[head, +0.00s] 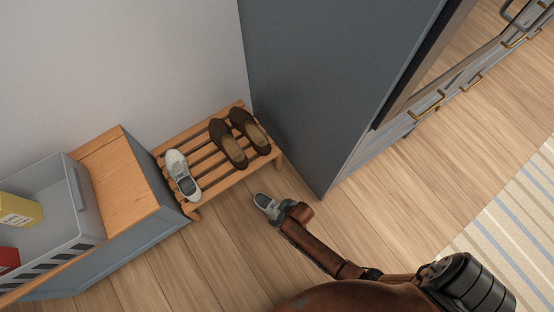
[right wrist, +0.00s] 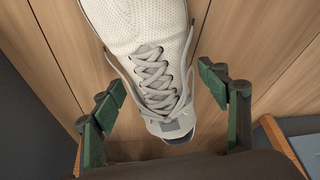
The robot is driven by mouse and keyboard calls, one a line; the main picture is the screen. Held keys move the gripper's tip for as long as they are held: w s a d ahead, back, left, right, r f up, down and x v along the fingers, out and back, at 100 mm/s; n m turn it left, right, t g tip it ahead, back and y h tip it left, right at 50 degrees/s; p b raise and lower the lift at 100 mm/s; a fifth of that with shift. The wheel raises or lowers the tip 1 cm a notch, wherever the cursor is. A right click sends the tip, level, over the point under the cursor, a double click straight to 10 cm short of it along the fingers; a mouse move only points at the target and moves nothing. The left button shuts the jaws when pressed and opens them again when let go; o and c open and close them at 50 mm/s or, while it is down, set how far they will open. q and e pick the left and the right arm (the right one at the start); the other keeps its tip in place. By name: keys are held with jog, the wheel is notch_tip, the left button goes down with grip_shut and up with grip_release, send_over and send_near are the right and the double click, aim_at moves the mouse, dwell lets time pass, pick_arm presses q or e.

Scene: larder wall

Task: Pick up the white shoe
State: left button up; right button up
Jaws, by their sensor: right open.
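A white shoe (head: 266,202) lies on the wood floor in front of the shoe rack, partly covered by my right gripper (head: 279,213) in the head view. In the right wrist view this white shoe (right wrist: 150,50) is large, with grey laces and a dark heel opening. My right gripper (right wrist: 164,88) is open, with one green finger on each side of the laced part. I see gaps between the fingers and the shoe. A second white shoe (head: 182,174) rests on the rack. My left gripper is not in view.
The slatted wooden rack (head: 207,161) also holds two brown shoes (head: 228,144). A cabinet with a wooden top and a grey crate (head: 82,205) stands left. A tall grey cabinet (head: 320,90) stands right of the rack. The floor around the shoe is clear.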

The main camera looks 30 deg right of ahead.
jog(key=shift+c, duration=0.3)
jog(key=c, duration=1.5)
